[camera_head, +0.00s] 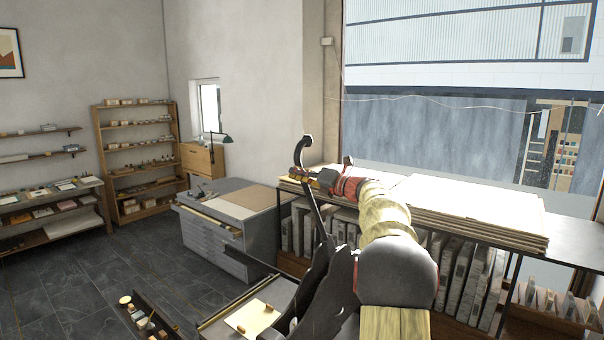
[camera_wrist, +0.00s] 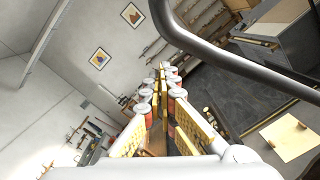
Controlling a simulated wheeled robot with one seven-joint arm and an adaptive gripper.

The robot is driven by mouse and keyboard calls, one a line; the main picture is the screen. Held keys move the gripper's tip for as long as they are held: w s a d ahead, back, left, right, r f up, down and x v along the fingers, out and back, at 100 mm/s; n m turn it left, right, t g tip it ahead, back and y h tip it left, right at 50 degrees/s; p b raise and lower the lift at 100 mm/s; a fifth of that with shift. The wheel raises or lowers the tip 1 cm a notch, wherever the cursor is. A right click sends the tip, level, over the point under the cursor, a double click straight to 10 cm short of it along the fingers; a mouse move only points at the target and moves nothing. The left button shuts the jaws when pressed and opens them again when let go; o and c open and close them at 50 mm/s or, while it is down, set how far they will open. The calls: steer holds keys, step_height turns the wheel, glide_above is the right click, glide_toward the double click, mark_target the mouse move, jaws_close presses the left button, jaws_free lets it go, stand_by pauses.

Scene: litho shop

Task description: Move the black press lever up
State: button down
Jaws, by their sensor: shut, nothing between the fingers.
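The black press lever (camera_head: 314,208) rises from the dark press body (camera_head: 340,272) in the head view and ends in a curved hook with a round tip. In the wrist view the lever (camera_wrist: 222,62) is a thick dark curved bar crossing the upper right, close to the camera. My gripper (camera_head: 298,174) is shut and empty, pointing left across the lever just below its hook. In the wrist view its fingers (camera_wrist: 161,74) meet beside the bar, not around it. I cannot tell whether it touches the lever.
A shelf (camera_head: 560,238) with stacked boards (camera_head: 470,208) on top and upright slabs below stands at the right. A grey drawer cabinet (camera_head: 212,245) stands behind the press. A tray with paper (camera_head: 254,317) is at the front. Dark tiled floor is open at left.

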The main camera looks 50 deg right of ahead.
steer(key=s+a+b, duration=0.1)
steer(key=s+b, duration=0.2)
steer(key=s, duration=0.7)
steer(key=s+a+f+n+g+b, duration=0.1)
steer(key=s+a+f+n+g, duration=0.15)
steer(key=f+n, duration=0.65)
steer(key=s+a+f+n+g+b, duration=0.1)
steer(key=s+a+f+n+g, duration=0.25)
steer(key=f, duration=0.95)
steer(key=s+a+f+n+g+b, duration=0.2)
steer(key=s+a+f+n+b, duration=0.5)
steer(key=a+f, duration=0.6)
steer(key=s+a+f+n+g+b, duration=0.2)
steer(key=s+a+f+n+b, duration=0.4)
steer(key=a+f+n+b, duration=0.6)
steer(key=s+a+f+n+g+h+b, duration=0.1)
steer(key=s+a+f+n+b, duration=0.6)
steer(key=a, duration=1.4)
step_height(320, 180, down, 7)
steer(key=n+g+b, duration=0.1)
steer(key=n+b, duration=0.2)
steer(key=n, duration=0.2)
steer(key=shift+s+a+f+g, duration=0.15)
steer(key=shift+s+a+g, duration=0.2)
steer(key=shift+a+g, duration=0.05)
